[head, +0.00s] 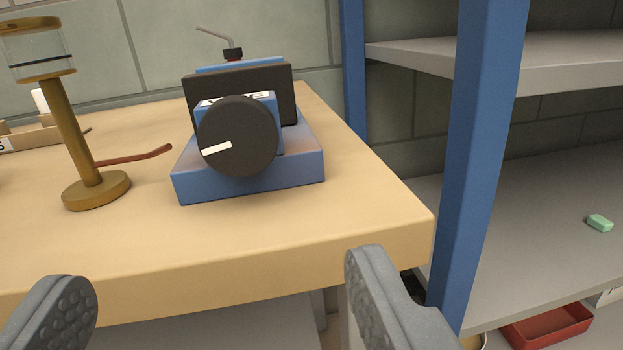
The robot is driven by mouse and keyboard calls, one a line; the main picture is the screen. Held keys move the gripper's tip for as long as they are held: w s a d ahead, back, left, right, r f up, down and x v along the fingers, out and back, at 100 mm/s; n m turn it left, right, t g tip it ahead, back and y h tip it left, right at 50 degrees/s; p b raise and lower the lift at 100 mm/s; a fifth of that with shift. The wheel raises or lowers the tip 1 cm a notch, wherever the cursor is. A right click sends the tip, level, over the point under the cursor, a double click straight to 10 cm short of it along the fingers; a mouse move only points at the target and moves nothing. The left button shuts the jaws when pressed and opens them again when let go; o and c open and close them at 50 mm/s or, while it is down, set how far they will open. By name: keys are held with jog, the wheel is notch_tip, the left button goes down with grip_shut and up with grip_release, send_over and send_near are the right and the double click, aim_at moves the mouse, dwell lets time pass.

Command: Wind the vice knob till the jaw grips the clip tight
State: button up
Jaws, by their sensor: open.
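The vice (302,172) stands on the wooden bench, with a blue base and dark jaw blocks. Its round black knob (240,138) faces me, and a white mark on it points left and slightly down. The clip is not clearly visible; the gap between the jaws is hidden behind the front block.
A brass stand (75,140) with a glass cylinder and a reddish side arm stands left of the vice. A blue post (480,150) and grey shelves (540,200) are on the right, with a green block (600,223) and a red tray (548,326). The bench front is clear.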

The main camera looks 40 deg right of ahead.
aim_at(238, 145)
jog(key=b+x, duration=0.2)
jog(key=x, duration=1.1)
jog(key=shift+w+d, duration=0.15)
jog(key=shift+w, duration=0.15)
jog(key=shift+c, duration=0.3)
jog(key=c, duration=0.9)
